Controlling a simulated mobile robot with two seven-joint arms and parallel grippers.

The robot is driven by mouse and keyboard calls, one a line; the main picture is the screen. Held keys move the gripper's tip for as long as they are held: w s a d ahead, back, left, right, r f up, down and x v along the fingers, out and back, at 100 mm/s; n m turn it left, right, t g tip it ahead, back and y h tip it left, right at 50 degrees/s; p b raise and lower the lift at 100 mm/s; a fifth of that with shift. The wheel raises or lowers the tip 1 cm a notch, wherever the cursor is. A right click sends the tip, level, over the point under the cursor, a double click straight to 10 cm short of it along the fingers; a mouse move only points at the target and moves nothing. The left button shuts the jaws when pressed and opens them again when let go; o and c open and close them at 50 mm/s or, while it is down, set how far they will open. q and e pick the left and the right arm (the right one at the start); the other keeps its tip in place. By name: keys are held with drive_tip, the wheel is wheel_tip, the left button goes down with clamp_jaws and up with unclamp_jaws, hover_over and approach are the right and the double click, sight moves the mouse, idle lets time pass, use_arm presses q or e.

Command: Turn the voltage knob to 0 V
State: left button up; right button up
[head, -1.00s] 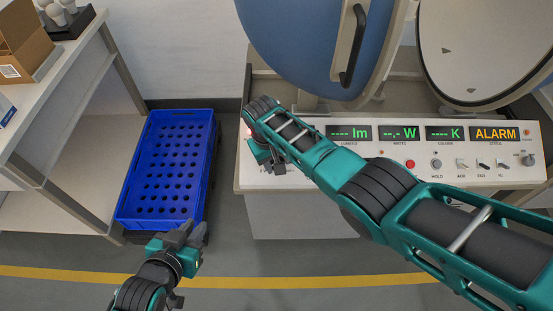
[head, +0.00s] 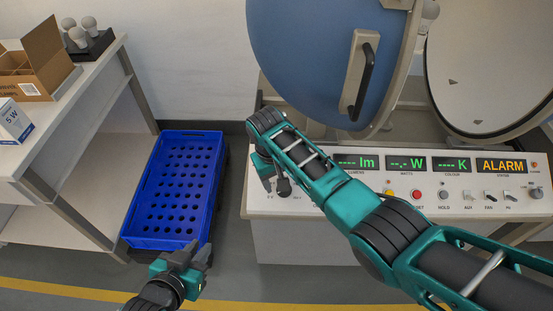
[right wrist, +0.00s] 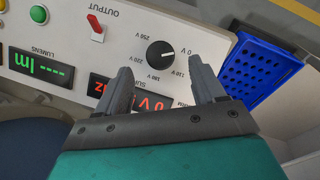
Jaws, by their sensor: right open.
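The black voltage knob (right wrist: 161,54) is on the white panel in the right wrist view, ringed by labels from 0 V to 250 V. In the head view my right gripper (head: 277,187) is over the panel's left end and hides the knob. My left gripper (head: 184,254) is near the crate's front edge, away from the panel; its opening is unclear.
A red output switch (right wrist: 96,28) is beside the knob. A red supply display (right wrist: 150,104) is partly hidden by a finger.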

wheel_tip(320, 180, up, 7)
drive_tip(key=a, duration=0.1)
drive_tip(key=shift+s+r, duration=0.2)
drive_tip(key=shift+s, duration=0.15)
drive_tip(key=shift+a, duration=0.1)
